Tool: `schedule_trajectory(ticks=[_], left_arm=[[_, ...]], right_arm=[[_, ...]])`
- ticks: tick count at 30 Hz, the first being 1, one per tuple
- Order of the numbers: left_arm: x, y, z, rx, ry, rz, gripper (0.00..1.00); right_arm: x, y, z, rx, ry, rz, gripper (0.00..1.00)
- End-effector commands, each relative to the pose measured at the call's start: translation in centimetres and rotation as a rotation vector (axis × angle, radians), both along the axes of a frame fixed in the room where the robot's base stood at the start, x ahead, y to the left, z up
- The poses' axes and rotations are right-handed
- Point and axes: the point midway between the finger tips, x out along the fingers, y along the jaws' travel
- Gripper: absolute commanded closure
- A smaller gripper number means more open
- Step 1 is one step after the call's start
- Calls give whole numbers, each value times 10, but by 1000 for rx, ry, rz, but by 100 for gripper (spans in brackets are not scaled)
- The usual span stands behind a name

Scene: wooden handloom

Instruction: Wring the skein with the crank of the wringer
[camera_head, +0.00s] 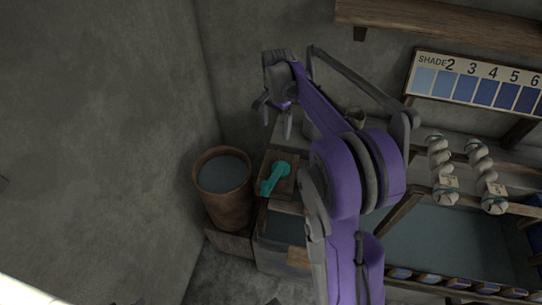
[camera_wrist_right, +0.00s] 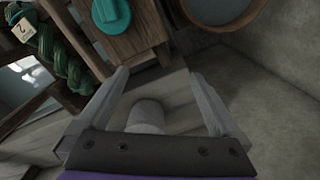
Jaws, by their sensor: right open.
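The teal crank (camera_head: 273,178) sits on a wooden block (camera_head: 286,161) beside the trough in the head view. It also shows at the top of the right wrist view (camera_wrist_right: 111,14). A twisted green skein (camera_wrist_right: 66,58) with a tag hangs at the left of the right wrist view; I cannot tell whether it is on the wringer. My right gripper (camera_head: 276,120) is open and empty, above and apart from the crank in the head picture. Its spread fingers (camera_wrist_right: 158,74) show in the wrist view. My right arm hides part of the bench. My left gripper is out of view.
A round tub (camera_head: 207,204) of liquid stands left of the crank, near the wall. Two pale twisted skeins (camera_head: 440,165) hang over the trough at right. A shade board (camera_head: 478,80) and wooden shelf (camera_head: 440,18) are behind. A grey cylinder (camera_wrist_right: 147,114) lies beyond my fingers.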

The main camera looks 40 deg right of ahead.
Motion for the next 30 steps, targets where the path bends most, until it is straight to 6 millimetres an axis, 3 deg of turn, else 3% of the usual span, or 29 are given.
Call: schedule_trajectory(ticks=[7,15,23,30], left_arm=[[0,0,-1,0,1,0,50],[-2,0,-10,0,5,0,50],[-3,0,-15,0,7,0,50],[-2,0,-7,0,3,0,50]], right_arm=[[14,57,0,0,-2,10,0],[-14,119,0,-1,-2,10,0],[-72,150,0,-1,-2,6,0],[-132,140,2,-2,-2,2,0]])
